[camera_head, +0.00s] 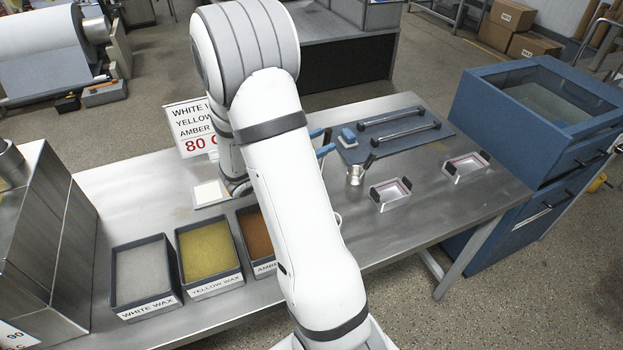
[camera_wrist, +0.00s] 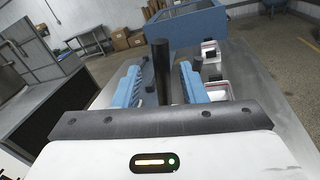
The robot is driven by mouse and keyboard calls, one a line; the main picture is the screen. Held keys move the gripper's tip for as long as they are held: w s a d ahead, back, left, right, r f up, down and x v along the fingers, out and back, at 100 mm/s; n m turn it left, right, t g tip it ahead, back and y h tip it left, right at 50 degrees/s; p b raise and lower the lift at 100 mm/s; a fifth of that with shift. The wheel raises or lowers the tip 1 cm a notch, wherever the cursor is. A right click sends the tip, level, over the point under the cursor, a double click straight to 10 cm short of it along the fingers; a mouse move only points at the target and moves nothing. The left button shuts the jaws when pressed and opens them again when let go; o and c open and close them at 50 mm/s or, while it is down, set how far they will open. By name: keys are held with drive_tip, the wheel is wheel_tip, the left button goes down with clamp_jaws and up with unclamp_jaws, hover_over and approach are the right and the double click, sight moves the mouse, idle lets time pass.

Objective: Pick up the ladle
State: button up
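A dark upright rod, apparently the ladle's handle (camera_wrist: 161,70), stands between my gripper's two blue fingers in the wrist view. Its lower end is hidden behind the gripper body, and I cannot see a bowl. My gripper (camera_wrist: 160,84) is open, with a visible gap on each side of the rod. In the head view, my gripper (camera_head: 321,141) shows only partly past my arm, with a dark piece beside the blue fingers. My arm hides most of that area.
On the metal table (camera_head: 400,238) are a small metal cup (camera_head: 355,175) with a dark handle, two trays (camera_head: 390,194) (camera_head: 466,166), a blue mat (camera_head: 432,142) with rods, and wax bins (camera_head: 143,272) (camera_head: 208,250). A blue cabinet (camera_head: 520,135) stands at right.

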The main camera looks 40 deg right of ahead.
drive_tip(key=shift+d, duration=1.2)
clamp_jaws()
